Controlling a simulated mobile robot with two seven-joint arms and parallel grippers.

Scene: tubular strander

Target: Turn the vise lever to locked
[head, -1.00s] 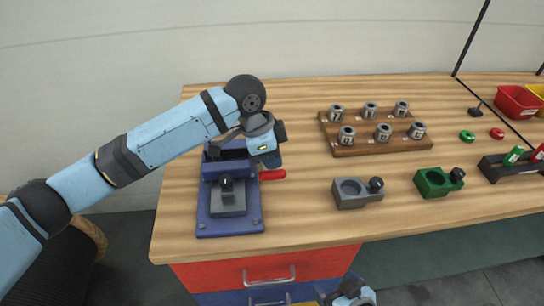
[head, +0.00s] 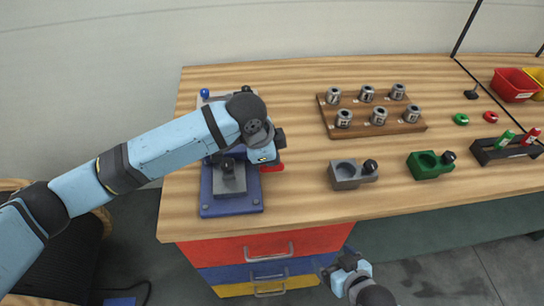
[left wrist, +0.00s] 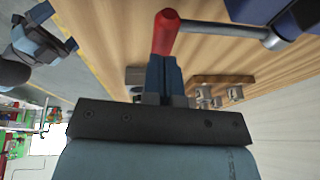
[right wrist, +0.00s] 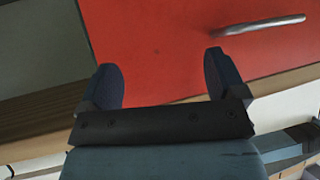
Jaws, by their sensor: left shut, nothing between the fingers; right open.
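The blue vise (head: 208,200) is bolted at the left front of the bench, partly hidden by my left arm. Its lever has a red handle (head: 273,168) at the vise's right side. In the left wrist view the red handle (left wrist: 165,33) sits on a grey rod (left wrist: 225,30) running right to the blue vise body. My left gripper (left wrist: 163,65) is shut and empty, its tips at the handle's lower end; I cannot tell whether they touch. My right gripper (right wrist: 160,72) is open and empty, low in front of the red drawer (right wrist: 150,45), away from the vise.
A wooden rack (head: 375,129) of several metal cylinders stands mid-bench. A grey holder (head: 345,176) and a green holder (head: 424,168) sit right of the vise. A red bin (head: 513,86) is at the far right. A blue knob (head: 204,93) shows behind my left arm.

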